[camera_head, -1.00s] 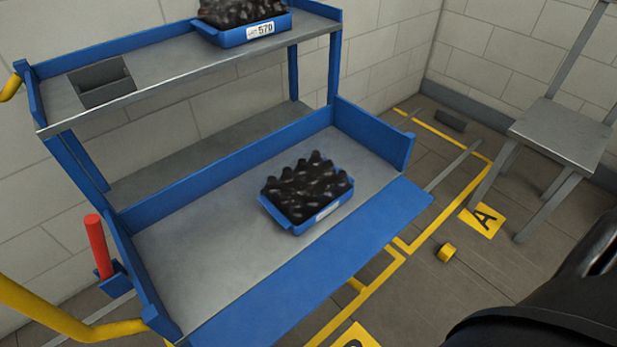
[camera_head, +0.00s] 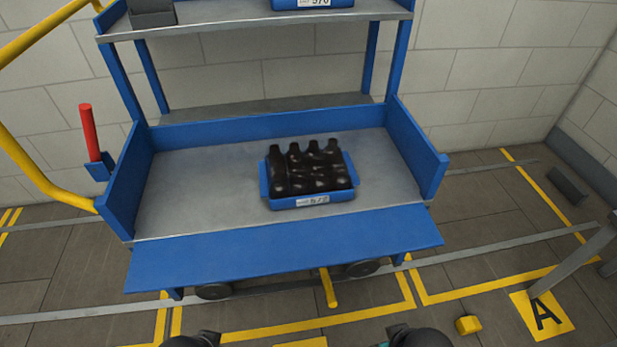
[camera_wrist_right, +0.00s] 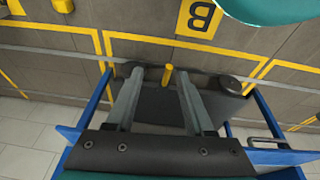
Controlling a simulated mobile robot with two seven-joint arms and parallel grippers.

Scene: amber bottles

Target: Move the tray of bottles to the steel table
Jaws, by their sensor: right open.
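The blue tray (camera_head: 272,203) with a white label rests on the lower grey deck of the blue cart (camera_head: 210,185). Several dark bottles (camera_head: 308,170) stand close together in it. A grey leg (camera_head: 572,262), apparently of the steel table, shows at the right edge of the head view; its top is out of frame. My right gripper (camera_wrist_right: 160,78) is open in the right wrist view, with nothing between its fingers. It is apart from the tray. Dark parts of my arms show at the bottom of the head view, but my left gripper is not visible.
A second blue tray (camera_head: 312,4) sits on the upper shelf beside a grey bin (camera_head: 152,12). A yellow handle (camera_head: 40,175) and red cylinder (camera_head: 90,132) are at the cart's left. A yellow block (camera_head: 468,325) lies on the floor near marker A (camera_head: 543,313).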

